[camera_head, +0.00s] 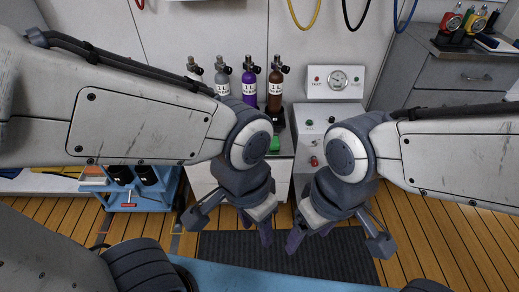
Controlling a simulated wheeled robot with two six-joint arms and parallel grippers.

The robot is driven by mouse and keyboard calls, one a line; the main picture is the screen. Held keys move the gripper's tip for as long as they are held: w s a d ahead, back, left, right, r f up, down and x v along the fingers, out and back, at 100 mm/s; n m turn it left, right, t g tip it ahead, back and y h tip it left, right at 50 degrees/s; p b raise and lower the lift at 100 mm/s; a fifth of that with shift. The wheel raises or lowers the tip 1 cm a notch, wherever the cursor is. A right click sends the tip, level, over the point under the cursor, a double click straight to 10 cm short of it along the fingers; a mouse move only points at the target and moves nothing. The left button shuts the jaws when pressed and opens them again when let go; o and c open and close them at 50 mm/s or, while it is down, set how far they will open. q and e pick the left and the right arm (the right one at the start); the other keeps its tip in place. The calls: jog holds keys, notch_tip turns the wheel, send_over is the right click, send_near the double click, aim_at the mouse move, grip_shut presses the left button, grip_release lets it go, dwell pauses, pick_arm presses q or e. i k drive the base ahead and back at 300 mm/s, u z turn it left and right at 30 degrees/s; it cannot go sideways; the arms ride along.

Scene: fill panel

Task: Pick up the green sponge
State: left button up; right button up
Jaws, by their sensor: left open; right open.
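A small green object, likely the green sponge (275,143), shows beside my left wrist, on or by the top of the low white cabinet under the gas cylinders. My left wrist hides part of it, so its full shape cannot be told. My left gripper (256,228) points down, open and empty, in front of the cabinet and nearer to me than the green object. My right gripper (309,237) is also open and empty, just to the right of the left one, over the dark floor mat.
Several gas cylinders (249,86) stand behind the green object. A white panel with a gauge (336,82) and a box with knobs (311,126) are to the right. A blue cart (146,203) stands at left. A dark mat (340,258) lies on the plank floor.

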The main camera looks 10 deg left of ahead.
aim_at(275, 145)
jog(key=u, duration=0.1)
jog(key=k, duration=0.65)
jog(key=u, duration=0.65)
jog(key=i, duration=1.6)
jog(key=z, duration=0.65)
jog(key=i, duration=0.7)
jog(key=z, duration=0.5)
